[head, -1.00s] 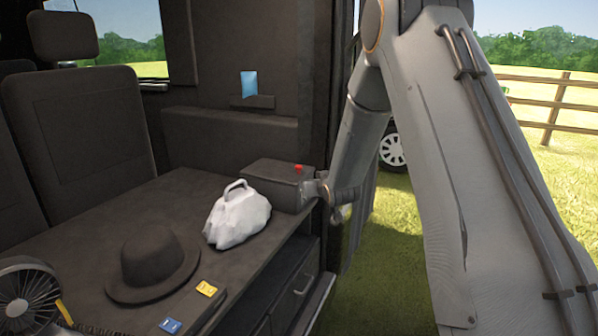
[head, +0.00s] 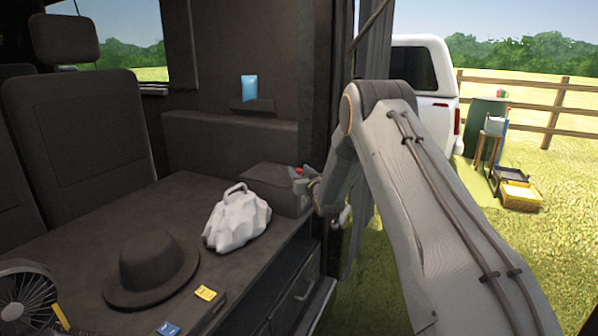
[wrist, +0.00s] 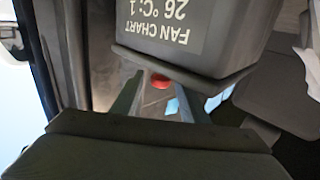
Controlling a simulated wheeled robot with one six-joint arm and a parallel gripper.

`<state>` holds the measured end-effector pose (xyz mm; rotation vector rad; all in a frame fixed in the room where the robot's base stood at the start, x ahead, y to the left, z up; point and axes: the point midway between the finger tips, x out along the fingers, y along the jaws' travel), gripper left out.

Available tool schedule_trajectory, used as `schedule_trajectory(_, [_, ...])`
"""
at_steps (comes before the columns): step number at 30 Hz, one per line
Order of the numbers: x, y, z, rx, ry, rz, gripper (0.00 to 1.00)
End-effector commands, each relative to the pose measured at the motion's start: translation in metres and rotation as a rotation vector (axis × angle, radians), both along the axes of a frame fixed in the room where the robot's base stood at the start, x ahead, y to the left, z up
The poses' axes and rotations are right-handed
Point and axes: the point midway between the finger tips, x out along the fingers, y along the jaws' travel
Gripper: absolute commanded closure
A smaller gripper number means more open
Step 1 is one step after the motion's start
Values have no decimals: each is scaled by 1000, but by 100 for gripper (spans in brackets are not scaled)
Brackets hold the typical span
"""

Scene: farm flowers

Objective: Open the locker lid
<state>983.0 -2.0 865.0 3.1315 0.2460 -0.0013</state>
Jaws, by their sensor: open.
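The locker is a low dark grey box (head: 268,190) at the far end of the dark counter, and its lid looks shut. In the wrist view its wall (wrist: 190,28) fills the top, with upside-down "FAN CHART" lettering above a projecting rim. A red knob (wrist: 160,81) shows beside that rim, between my finger directions. My gripper (wrist: 155,98) is open, its two fingers apart on either side of the knob. In the head view my gripper (head: 302,174) is at the locker's right end, at lid height. I cannot tell whether the fingers touch anything.
A white bag (head: 237,221) stands close in front of the locker. A dark hat (head: 152,268), a fan (head: 27,296) and yellow (head: 206,293) and blue (head: 168,328) tags lie nearer. A blue packet (head: 249,87) stands on a wall ledge above.

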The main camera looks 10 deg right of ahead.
Motion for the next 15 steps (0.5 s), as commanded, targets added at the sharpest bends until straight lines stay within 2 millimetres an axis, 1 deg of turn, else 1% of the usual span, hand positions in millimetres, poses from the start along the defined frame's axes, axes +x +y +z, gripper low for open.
schedule_trajectory(1, [4, 1, 0, 0, -1, 0, 60])
schedule_trajectory(4, [8, 2, 0, 0, 0, 0, 60])
schedule_trajectory(12, [10, 2, 0, 0, 1, 0, 60])
schedule_trajectory(13, [10, 2, 0, 0, 1, 0, 63])
schedule_trajectory(15, [10, 2, 0, 0, 1, 0, 75])
